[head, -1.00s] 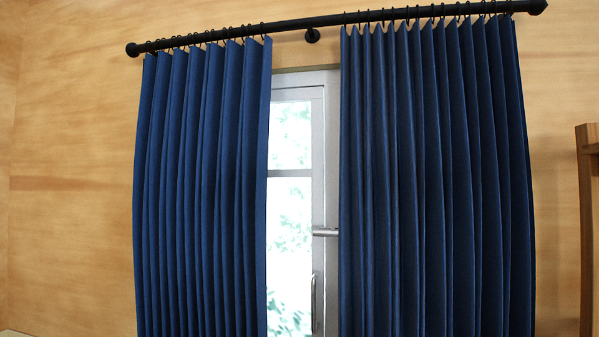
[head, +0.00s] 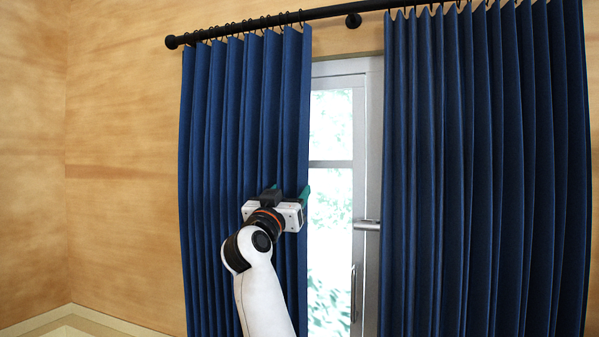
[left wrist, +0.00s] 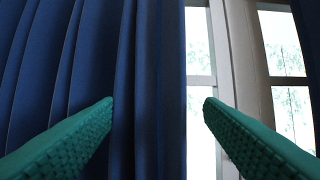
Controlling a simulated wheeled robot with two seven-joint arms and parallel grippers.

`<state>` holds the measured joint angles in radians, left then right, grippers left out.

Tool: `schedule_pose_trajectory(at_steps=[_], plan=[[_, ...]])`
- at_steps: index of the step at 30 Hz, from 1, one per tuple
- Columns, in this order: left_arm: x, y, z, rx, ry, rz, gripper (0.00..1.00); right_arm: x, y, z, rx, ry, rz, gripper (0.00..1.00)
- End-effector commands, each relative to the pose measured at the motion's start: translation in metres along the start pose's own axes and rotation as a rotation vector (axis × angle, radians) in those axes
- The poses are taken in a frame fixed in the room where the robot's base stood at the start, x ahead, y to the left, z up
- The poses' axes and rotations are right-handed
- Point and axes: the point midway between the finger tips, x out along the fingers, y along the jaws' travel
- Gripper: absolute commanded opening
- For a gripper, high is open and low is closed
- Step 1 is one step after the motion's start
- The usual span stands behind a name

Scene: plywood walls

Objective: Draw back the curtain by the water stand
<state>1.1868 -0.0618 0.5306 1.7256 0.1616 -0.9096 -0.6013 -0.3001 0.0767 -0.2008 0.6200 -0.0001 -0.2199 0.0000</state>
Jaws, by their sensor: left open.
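Two blue pleated curtains hang from a black rod (head: 255,22). The left curtain (head: 215,150) covers the left side and the right curtain (head: 480,170) the right, with a gap between them. My left gripper (head: 290,193) is in front of the left curtain's inner edge in the head view. In the left wrist view its green fingers are open (left wrist: 158,105). The left curtain (left wrist: 150,60) and its free edge show between the fingers, with the left finger over the cloth and the right finger over the window. Contact cannot be told. No water stand shows.
A glazed door or window with a pale frame (head: 370,190) shows in the gap, with a metal handle (head: 366,225). Plywood wall (head: 120,140) lies bare to the left. A pale ledge (head: 60,322) is at lower left.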

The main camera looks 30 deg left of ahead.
Motion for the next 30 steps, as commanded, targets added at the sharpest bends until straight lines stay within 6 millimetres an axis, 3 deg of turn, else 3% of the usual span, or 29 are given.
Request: schedule_pose_trajectory(at_steps=[3,10,15,24,30], plan=[[0.028,-0.001,0.006,-0.002,0.002,-0.003,0.62,-0.021,-0.001,0.002,0.000,0.000,-0.001,0.36],[0.064,-0.001,0.004,-0.001,0.001,-0.002,0.62,-0.040,-0.004,0.004,0.000,0.000,-0.004,0.36],[0.075,-0.001,0.001,-0.001,0.000,-0.001,0.62,-0.044,-0.005,0.004,-0.001,0.000,-0.006,0.36],[0.076,-0.001,0.000,-0.001,0.000,-0.001,0.62,-0.043,-0.005,0.004,-0.001,0.000,-0.006,0.36],[0.076,-0.001,0.000,0.000,0.000,-0.001,0.29,-0.044,-0.005,0.004,0.000,0.001,-0.006,0.36]])
